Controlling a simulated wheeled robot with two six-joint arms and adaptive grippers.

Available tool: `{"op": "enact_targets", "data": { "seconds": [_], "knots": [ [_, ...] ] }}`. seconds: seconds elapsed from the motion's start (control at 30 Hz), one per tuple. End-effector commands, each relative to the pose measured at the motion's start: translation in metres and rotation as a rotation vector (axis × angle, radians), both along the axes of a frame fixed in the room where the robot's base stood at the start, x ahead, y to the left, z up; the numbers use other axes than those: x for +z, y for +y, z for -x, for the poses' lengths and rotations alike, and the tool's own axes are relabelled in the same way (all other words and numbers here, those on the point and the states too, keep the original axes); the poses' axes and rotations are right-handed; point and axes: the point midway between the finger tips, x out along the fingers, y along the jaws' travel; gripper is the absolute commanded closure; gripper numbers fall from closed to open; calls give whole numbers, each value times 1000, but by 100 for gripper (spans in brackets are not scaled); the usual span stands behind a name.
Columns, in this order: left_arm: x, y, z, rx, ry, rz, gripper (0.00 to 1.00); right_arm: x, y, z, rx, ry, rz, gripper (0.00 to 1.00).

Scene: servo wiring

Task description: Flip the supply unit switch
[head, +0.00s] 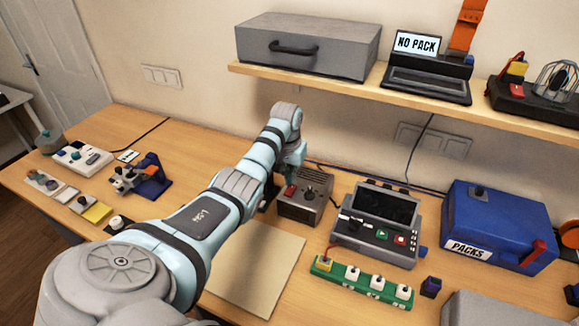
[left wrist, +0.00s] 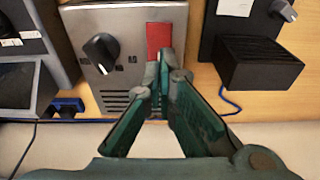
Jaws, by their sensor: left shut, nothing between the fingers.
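In the head view the gripper (head: 284,182) is partly hidden by my arm. My right gripper is not in view.
A grey device with a dark screen (head: 388,207) stands right of the unit, with a blue PACKS box (head: 497,222) beyond. A green strip (head: 362,283) and a beige mat (head: 262,262) lie in front. A shelf (head: 420,103) overhangs behind. Blue cable runs along the back.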

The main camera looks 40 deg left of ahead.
Motion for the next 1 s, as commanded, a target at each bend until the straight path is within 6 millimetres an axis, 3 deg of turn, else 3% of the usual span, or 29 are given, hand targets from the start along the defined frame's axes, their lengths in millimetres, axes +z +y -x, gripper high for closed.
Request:
{"op": "enact_targets", "data": {
  "seconds": [1.0],
  "knots": [
    [-11, 0, 0, 0, 0, 0, 100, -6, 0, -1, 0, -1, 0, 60]
  ]
}}
